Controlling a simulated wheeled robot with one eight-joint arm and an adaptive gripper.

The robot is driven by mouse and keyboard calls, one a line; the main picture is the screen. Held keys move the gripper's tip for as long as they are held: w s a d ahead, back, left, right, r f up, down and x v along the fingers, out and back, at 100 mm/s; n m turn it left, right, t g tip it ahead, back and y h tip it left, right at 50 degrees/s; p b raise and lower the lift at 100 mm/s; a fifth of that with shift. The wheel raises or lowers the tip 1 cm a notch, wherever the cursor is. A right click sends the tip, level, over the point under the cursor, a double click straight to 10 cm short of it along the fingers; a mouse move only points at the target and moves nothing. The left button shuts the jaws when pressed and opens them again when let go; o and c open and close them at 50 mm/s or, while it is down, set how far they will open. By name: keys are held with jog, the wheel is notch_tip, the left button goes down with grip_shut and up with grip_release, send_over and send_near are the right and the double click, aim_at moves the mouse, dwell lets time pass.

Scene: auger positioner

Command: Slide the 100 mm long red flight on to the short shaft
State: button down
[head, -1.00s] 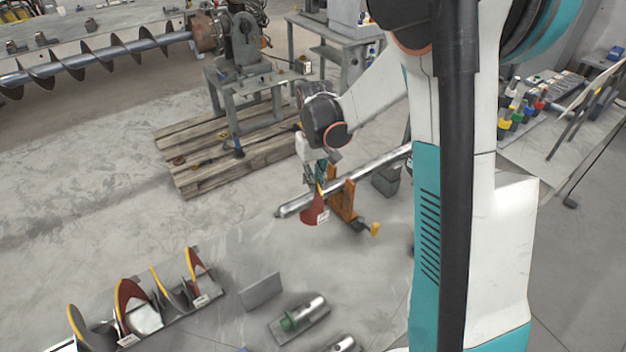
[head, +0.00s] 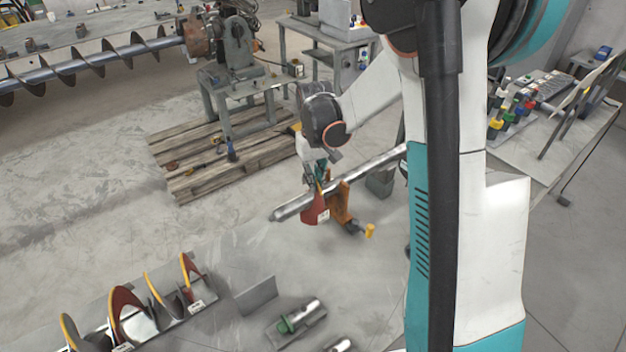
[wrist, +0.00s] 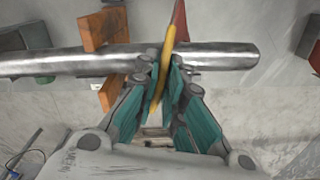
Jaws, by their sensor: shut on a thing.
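My gripper (head: 320,186) is shut on the red flight (head: 315,209), which has a yellow rim and a white label. In the wrist view the flight (wrist: 180,22) stands upright between the teal fingers, its yellow rim crossing the shaft. The bare steel short shaft (head: 290,208) slopes up to the right in the head view, and its free end lies at the left. In the wrist view the shaft (wrist: 220,54) runs across, its free end at the right. The flight is at the shaft, inward from that end. I cannot tell whether it fully encircles the shaft.
Other flights stand in a rack (head: 197,306) at the lower left, beside an upright grey plate (head: 256,296). A wooden pallet (head: 205,181) lies behind.

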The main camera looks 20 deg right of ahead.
jog(key=shift+w+d, duration=0.15)
jog(key=shift+d, duration=0.5)
jog(key=c, duration=1.6)
grip_release()
notch_tip(320, 180, up, 12)
